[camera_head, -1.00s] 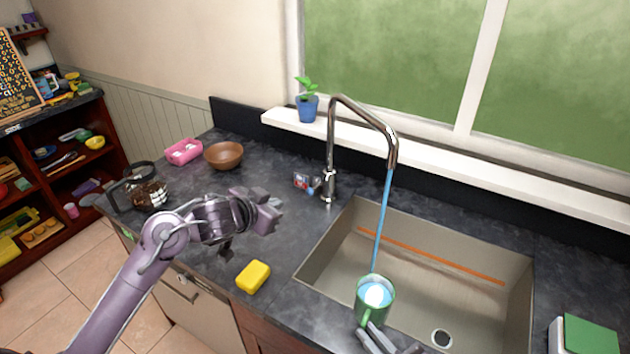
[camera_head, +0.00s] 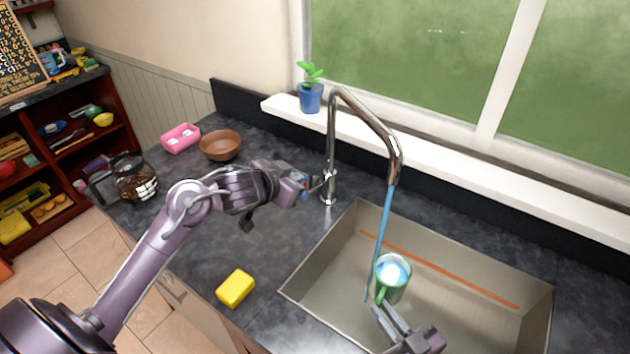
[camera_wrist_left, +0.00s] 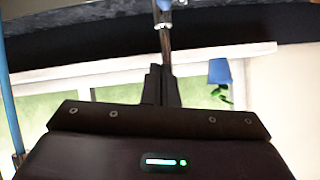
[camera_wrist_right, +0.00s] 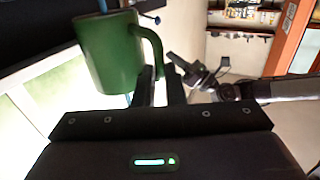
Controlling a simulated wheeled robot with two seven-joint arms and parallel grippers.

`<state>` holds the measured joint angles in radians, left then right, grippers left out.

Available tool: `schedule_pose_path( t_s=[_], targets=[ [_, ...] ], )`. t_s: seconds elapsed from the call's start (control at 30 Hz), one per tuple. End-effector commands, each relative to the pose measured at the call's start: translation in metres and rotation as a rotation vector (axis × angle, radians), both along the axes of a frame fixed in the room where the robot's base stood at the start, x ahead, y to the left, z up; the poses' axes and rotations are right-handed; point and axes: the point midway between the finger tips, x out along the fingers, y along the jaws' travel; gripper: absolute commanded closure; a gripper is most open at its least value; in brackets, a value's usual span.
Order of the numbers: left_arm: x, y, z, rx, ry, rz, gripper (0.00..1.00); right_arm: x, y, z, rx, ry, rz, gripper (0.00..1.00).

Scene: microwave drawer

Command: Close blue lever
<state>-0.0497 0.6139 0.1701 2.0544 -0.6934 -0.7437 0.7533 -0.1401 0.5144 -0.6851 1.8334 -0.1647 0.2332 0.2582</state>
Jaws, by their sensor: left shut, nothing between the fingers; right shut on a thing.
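The blue lever (camera_wrist_left: 164,4) shows at the top edge of the left wrist view, on the metal faucet. In the right wrist view a thin lever with a blue tip (camera_wrist_right: 155,19) sticks out beyond the mug. My left gripper (camera_head: 312,184) is shut and empty, beside the lower faucet post; I cannot tell whether it touches the lever. The faucet (camera_head: 331,135) is running, with a blue water stream (camera_head: 384,220) falling from its spout. My right gripper (camera_head: 383,313) is shut on the handle of a green mug (camera_head: 393,289), upright over the sink with bright pale-blue liquid inside.
The sink (camera_head: 450,255) lies below the mug. A yellow sponge (camera_head: 236,288) lies on the counter (camera_head: 275,250). A brown bowl (camera_head: 220,146), a pink box (camera_head: 180,138) and a glass pot (camera_head: 135,180) stand at the back left. A blue-potted plant (camera_head: 310,97) stands on the sill.

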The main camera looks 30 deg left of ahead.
Motion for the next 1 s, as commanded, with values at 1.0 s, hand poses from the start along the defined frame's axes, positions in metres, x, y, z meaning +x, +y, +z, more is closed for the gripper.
schedule_pose_path(
  t_s=[1.0],
  targets=[
    [0.075,0.002,-0.086,0.001,0.001,0.000,1.00,0.000,0.000,0.035,0.004,-0.005,0.000,1.00]
  ],
)
